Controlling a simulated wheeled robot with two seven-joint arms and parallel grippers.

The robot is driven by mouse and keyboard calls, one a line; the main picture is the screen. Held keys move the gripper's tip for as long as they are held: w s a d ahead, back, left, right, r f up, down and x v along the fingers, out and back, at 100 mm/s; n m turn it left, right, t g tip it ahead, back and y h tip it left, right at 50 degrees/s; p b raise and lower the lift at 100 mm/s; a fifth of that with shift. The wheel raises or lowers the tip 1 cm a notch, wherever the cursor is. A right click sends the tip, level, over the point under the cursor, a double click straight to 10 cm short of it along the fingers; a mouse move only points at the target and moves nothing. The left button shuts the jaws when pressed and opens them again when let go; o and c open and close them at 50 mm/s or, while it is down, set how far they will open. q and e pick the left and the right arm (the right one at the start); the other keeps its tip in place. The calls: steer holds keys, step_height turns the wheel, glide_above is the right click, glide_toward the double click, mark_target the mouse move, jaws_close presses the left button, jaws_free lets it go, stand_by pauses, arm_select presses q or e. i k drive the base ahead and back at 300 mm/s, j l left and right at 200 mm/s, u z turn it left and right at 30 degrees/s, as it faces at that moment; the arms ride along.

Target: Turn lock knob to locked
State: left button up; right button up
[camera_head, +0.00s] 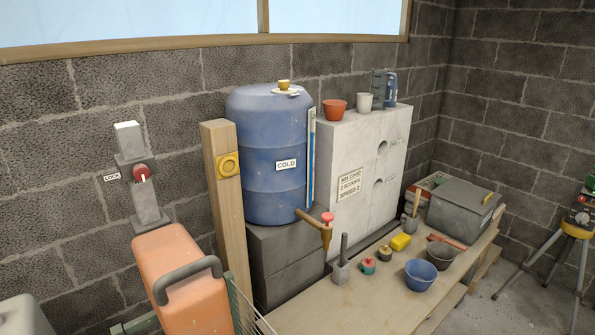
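A red round knob (142,173) with a pale mark on it sits on a dark grey plate on the block wall at the left. A small white label (112,174) reading "LOCK" is on the wall just left of the knob. A grey bracket (147,205) runs down below the plate, and a pale block (127,139) sits above it. The knob is too small for me to tell which way it is set. Neither of my grippers shows in the head view, and nothing touches the knob.
An orange container (183,262) with a dark handle stands below the knob. A wooden post (222,180) and a blue barrel (266,155) stand to its right. A workbench (345,308) holds pots, a trowel and a grey box (462,208).

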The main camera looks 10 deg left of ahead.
mark_target(140, 172)
steer(key=k+u, duration=0.15)
steer(key=u, duration=1)
